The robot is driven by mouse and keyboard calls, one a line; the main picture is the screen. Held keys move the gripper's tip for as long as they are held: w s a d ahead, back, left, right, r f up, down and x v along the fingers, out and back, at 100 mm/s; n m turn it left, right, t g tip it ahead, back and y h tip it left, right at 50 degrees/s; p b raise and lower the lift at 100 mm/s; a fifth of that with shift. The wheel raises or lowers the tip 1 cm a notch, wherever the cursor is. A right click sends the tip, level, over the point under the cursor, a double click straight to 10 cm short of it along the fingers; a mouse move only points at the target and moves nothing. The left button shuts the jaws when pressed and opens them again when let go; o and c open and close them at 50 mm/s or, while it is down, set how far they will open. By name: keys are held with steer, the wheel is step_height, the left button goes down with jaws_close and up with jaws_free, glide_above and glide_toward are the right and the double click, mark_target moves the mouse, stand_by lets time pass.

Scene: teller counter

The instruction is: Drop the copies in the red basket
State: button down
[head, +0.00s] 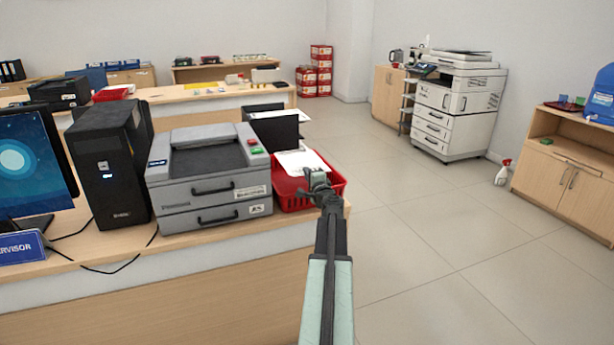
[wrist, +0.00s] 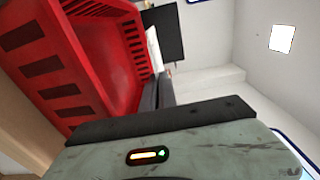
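The copies, white sheets (head: 300,162), show in the head view over the back left of the red basket (head: 331,190), with their near edge at my gripper (head: 314,174). In the wrist view my two dark fingers (wrist: 159,91) are close together, and the white sheets (wrist: 153,48) run out from their tips, seen almost edge-on. My gripper looks shut on them. The basket's slotted red wall (wrist: 45,62) fills the left of the wrist view. Whether the sheets touch the basket floor is hidden.
A grey printer (head: 208,178) stands left of the basket on the counter, with a black computer tower (head: 110,165) beyond it. A black upright panel (head: 276,132) stands behind the basket. The floor to the right is clear up to a large copier (head: 458,105).

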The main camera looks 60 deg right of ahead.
steer(key=c, duration=1.6)
jaws_free()
steer(key=shift+s, duration=0.1)
steer(key=v, duration=0.7)
steer(key=shift+s+a, duration=0.2)
steer(key=shift+a, duration=0.05)
